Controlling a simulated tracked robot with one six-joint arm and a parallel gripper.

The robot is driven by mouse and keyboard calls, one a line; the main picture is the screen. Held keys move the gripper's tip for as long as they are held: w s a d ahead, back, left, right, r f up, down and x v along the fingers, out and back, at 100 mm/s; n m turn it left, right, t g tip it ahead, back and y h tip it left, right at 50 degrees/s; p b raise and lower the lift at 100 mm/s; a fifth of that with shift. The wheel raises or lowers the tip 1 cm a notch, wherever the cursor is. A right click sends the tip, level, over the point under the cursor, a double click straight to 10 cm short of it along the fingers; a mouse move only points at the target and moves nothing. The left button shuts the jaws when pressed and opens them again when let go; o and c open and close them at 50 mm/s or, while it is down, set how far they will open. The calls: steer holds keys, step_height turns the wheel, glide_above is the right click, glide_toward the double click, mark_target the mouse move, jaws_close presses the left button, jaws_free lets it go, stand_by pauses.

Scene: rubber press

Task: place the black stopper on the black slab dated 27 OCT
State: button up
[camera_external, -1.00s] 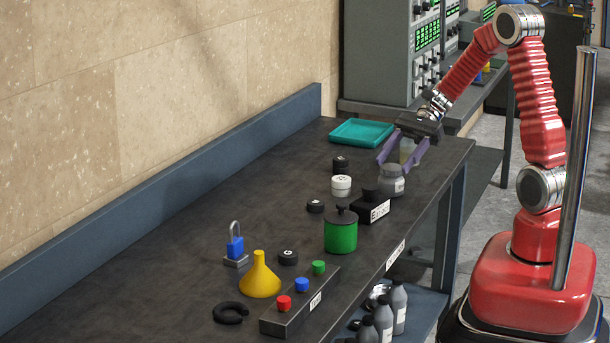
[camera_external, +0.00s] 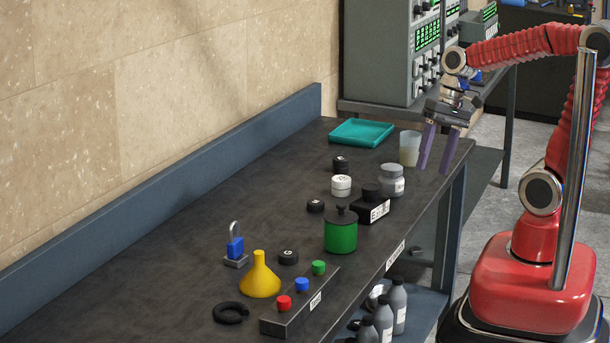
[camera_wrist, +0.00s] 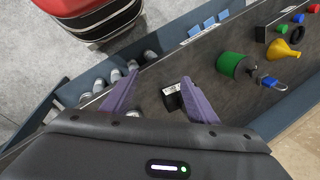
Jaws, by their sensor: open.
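A black slab with a white label (camera_external: 378,213) lies near the front edge of the bench; it also shows between my fingers in the wrist view (camera_wrist: 170,100). Its date is too small to read. A round black piece (camera_external: 371,190), perhaps the black stopper, appears on top of it. Other round black pieces are a stacked pair (camera_external: 341,164) farther back, one disc (camera_external: 315,206) left of the slab and one (camera_external: 288,257) nearer the funnel. I cannot tell which is the stopper. My gripper (camera_external: 434,170) is open and empty, above the bench's right edge; its purple fingers also show in the wrist view (camera_wrist: 158,77).
A clear cup (camera_external: 409,148), a grey jar (camera_external: 391,181), a white stack (camera_external: 341,186) and a green pot (camera_external: 341,236) stand around the slab. A teal tray (camera_external: 361,132) lies behind. A yellow funnel (camera_external: 260,278) stands nearer.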

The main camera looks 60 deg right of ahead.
steer(key=r+n+t+h, duration=0.1)
steer(key=n, duration=0.1)
steer(key=s+r+n+t+h, duration=0.1)
steer(key=r+n, duration=0.1)
steer(key=s+d+r+n+t+h, duration=0.1)
steer(key=n, duration=0.1)
steer(key=shift+s+d+r+n+t, duration=0.1)
steer(key=shift+s+r+n+t, duration=0.1)
steer(key=shift+n+t, duration=0.15)
